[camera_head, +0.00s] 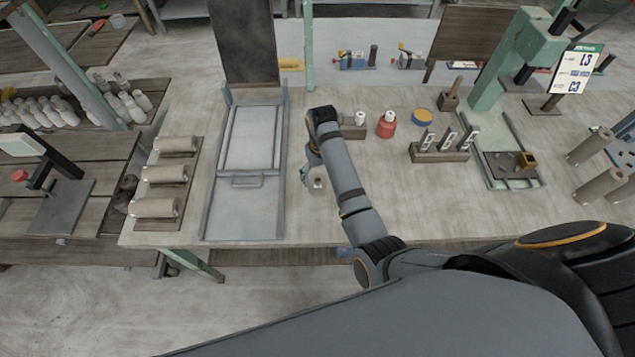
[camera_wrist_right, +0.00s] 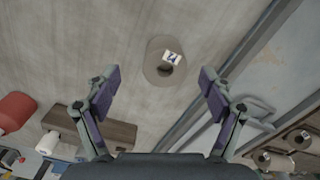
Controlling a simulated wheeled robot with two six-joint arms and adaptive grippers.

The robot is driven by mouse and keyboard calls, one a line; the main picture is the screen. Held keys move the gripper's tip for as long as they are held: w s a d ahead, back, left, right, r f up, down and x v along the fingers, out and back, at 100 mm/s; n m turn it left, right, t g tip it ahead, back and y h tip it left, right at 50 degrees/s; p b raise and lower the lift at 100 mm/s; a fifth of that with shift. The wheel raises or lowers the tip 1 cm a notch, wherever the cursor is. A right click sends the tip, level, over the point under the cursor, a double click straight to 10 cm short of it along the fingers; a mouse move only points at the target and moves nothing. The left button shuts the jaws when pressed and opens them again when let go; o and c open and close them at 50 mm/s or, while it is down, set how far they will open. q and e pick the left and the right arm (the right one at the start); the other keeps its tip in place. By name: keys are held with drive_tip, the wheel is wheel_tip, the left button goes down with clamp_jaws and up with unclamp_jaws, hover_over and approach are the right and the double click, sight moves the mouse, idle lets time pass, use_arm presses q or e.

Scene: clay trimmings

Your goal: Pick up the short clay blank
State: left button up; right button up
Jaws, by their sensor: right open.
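A short grey-brown clay blank (camera_head: 318,186) stands on the worktable, just right of the metal tray. In the right wrist view the same blank (camera_wrist_right: 157,72) is seen from above, with a dark hole and a small white marked label on its top. My right gripper (camera_head: 305,172) hovers close to it in the head view, partly hidden by its own arm. In the wrist view the right gripper's fingers (camera_wrist_right: 160,82) are spread wide and empty, with the blank beyond and between them, apart from both. My left gripper is not in view.
The metal tray (camera_head: 214,216) with a handle lies left of the blank. Three clay rolls (camera_head: 155,208) rest on boards farther left. A red bottle (camera_head: 386,126), a blue and yellow tin (camera_head: 422,117) and a dark block (camera_head: 440,154) stand to the right. Bare tabletop surrounds the blank.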

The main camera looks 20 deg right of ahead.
sight(318, 183)
drive_tip(key=shift+f, duration=0.55)
drive_tip(key=shift+w+f, duration=0.25)
drive_tip(key=shift+w+a+f+p, duration=0.15)
drive_tip(key=shift+f+p, duration=0.15)
drive_tip(key=shift+f, duration=0.25)
drive_tip(key=shift+w+a+f+p, duration=0.15)
drive_tip(key=shift+f+p, duration=0.1)
drive_tip(key=shift+f, duration=0.3)
wheel_tip(318, 183, down, 2)
drive_tip(key=shift+a+f, duration=0.1)
drive_tip(key=shift+f, duration=0.45)
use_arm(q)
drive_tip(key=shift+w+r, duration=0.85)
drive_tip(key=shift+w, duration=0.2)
use_arm(e)
drive_tip(key=c, duration=1.4)
drive_tip(key=shift+c, duration=0.2)
